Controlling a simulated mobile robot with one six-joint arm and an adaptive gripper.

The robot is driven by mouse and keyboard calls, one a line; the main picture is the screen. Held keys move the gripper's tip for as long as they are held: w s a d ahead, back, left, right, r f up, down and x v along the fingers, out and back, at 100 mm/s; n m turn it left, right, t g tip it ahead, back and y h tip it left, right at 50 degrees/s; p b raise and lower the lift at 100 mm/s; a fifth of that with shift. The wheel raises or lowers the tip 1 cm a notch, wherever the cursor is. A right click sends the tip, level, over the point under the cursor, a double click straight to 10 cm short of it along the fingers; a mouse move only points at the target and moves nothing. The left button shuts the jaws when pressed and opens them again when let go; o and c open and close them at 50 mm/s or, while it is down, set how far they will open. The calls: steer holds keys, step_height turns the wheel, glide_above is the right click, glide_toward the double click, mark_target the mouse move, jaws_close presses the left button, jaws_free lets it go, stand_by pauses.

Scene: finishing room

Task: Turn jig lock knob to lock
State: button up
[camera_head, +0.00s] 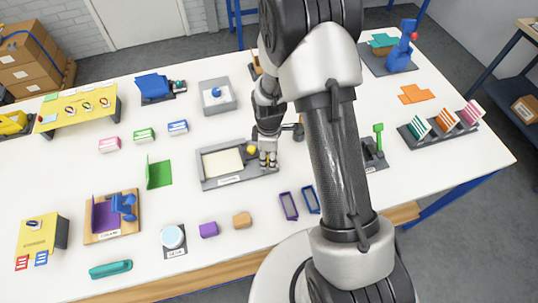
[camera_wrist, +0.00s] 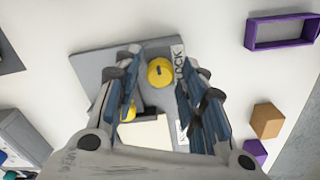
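The jig (camera_head: 209,184) is a grey base with a cream panel (camera_head: 222,163) set in it, on the white table in the head view. In the wrist view, a round yellow knob (camera_wrist: 160,73) with a dark mark on top sits on the grey plate (camera_wrist: 92,68), beside the printed word LOCK. A second yellow piece (camera_wrist: 129,112) shows near a black bar at the panel's edge. My gripper (camera_head: 268,163) is over the jig's right end, pointing down. In the wrist view my gripper (camera_wrist: 157,62) is open, its fingers on either side of the knob with gaps visible.
A green open holder (camera_head: 159,173) stands left of the jig. A grey box with a blue knob (camera_head: 217,95) is behind. A green-handled device (camera_head: 378,140) stands to the right.

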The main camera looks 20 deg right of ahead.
jaws_close()
steer(key=shift+m, duration=0.5)
steer(key=m+b, duration=0.1)
steer(key=m, duration=0.7)
steer(key=shift+m+b, duration=0.3)
steer(key=shift+b, duration=0.1)
steer(key=m, duration=0.4)
steer(key=shift+m+b, duration=0.45)
steer(key=shift+m, duration=1.75)
